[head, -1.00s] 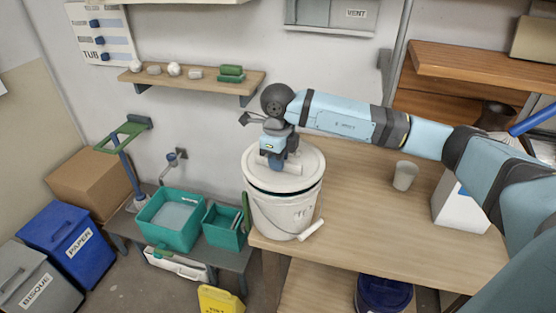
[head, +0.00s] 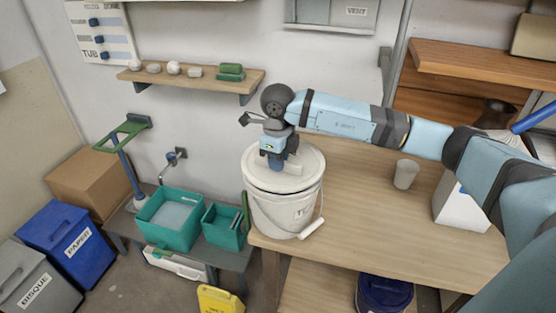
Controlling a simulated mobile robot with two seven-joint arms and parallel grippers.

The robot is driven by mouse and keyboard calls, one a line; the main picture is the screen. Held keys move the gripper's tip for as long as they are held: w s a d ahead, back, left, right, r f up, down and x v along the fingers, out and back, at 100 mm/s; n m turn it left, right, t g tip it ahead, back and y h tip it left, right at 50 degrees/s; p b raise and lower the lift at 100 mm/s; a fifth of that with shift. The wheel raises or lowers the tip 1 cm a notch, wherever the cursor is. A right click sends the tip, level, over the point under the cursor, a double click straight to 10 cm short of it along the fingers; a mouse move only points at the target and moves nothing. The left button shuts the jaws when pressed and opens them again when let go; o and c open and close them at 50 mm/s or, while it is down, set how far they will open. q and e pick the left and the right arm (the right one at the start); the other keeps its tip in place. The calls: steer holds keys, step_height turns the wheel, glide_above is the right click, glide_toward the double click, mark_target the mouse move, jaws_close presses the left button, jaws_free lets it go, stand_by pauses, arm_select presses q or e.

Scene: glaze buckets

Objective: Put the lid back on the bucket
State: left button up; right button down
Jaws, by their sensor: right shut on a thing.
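The white bucket (head: 278,211) stands upright at the left end of the wooden table, its wire handle hanging down at the front right. The white lid (head: 256,179) lies over the bucket's mouth, looking level, with only a thin dark line below its edge. My right gripper (head: 277,168) reaches down from above and is shut on the lid near its middle; its fingertips are partly hidden behind the gripper body. Whether the lid is fully seated all around cannot be told. My left gripper is not in view.
A grey cup (head: 405,174) and a white box (head: 460,210) stand on the wooden table (head: 365,215) to the right. Teal tubs (head: 170,219) sit on a lower bench at the left. The table between bucket and cup is clear.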

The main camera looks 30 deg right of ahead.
steer(key=shift+f+b, duration=0.45)
steer(key=shift+b, duration=0.25)
stand_by(0.8)
stand_by(0.3)
steer(key=c, duration=0.6)
jaws_free()
steer(key=shift+r, duration=0.15)
steer(key=shift+r+p, duration=1.6)
steer(key=shift+r, duration=1.8)
steer(key=shift+c, duration=0.2)
jaws_close()
